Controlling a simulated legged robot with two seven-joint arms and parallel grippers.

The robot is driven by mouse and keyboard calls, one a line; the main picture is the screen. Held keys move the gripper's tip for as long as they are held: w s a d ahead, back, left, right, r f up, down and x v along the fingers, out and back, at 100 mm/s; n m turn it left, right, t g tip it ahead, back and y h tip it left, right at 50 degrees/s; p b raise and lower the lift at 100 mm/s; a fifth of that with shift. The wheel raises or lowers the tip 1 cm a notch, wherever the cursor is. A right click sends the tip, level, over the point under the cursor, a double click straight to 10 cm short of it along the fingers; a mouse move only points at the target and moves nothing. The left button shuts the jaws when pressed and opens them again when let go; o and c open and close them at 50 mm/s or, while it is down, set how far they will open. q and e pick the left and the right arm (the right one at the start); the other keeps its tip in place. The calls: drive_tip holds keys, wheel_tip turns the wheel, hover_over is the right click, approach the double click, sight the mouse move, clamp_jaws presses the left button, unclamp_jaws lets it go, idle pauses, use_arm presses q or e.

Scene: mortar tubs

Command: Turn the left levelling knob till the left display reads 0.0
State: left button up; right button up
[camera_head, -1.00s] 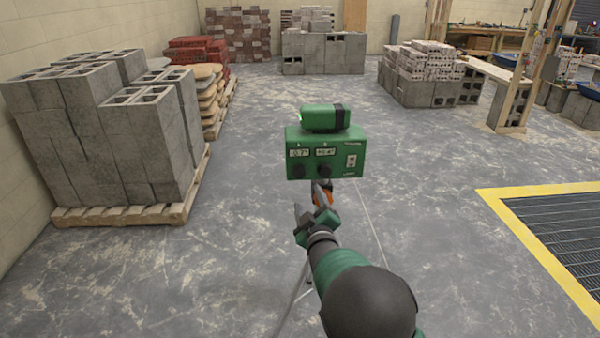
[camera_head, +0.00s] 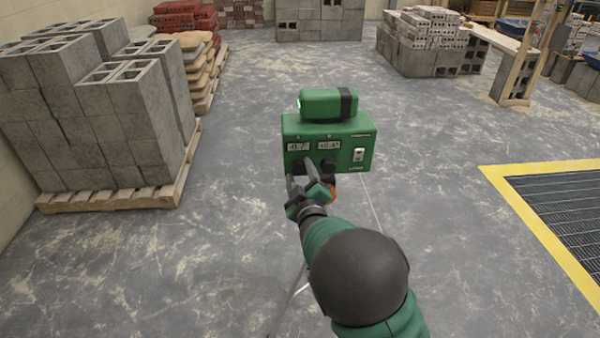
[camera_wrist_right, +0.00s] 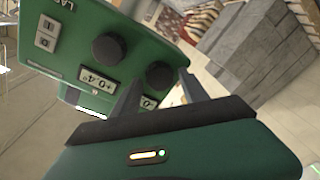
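The green levelling box (camera_head: 345,148) stands ahead of me with two dark knobs under two small displays. The left display (camera_head: 298,146) looks like -0.7, but is small and blurred. The right display (camera_head: 328,144) reads about +0.4, clearer in the wrist view (camera_wrist_right: 98,80). My right gripper (camera_head: 300,178) is open at the left knob, partly covering it in the head view. In the wrist view, which is turned over, the left knob (camera_wrist_right: 159,75) shows between the fingertips, with gaps beside it. The right knob (camera_head: 328,165) is beside the fingers. My left gripper is out of view.
A green laser-like unit (camera_head: 328,104) sits on top of the box. A switch panel (camera_head: 359,154) is at its right. Thin tripod legs (camera_head: 369,205) stand below. Pallets of grey blocks (camera_head: 90,110) stand left; a yellow-edged grating (camera_head: 530,235) lies right. The floor around is clear.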

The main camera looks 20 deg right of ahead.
drive_tip(key=shift+w+f, duration=0.1)
drive_tip(key=shift+w, duration=0.05)
drive_tip(key=c, duration=0.5)
drive_tip(key=shift+d+f, duration=0.1)
drive_tip(key=shift+d, duration=0.05)
clamp_jaws()
drive_tip(key=shift+f, duration=0.1)
drive_tip(key=shift+m+b, duration=0.3)
drive_tip(key=shift+b, duration=0.05)
drive_tip(key=m+b, duration=0.3)
drive_tip(key=shift+f, duration=0.35)
drive_tip(key=m+b, duration=0.5)
drive_tip(key=m, duration=0.2)
drive_tip(key=shift+f+t+b, duration=0.1)
drive_tip(key=shift+t+b, duration=0.2)
drive_tip(key=m+b, duration=0.2)
drive_tip(key=m, duration=0.1)
drive_tip(key=m+h+b, duration=0.1)
drive_tip(key=m+b, duration=0.2)
drive_tip(key=shift+a+m, duration=0.2)
drive_tip(key=shift+m, duration=0.2)
drive_tip(key=shift+m+h+b, duration=0.4)
drive_tip(key=shift+m+b, duration=1.05)
drive_tip(key=shift+m, duration=0.65)
drive_tip(key=shift+a+r, duration=0.1)
drive_tip(key=shift+r, duration=0.1)
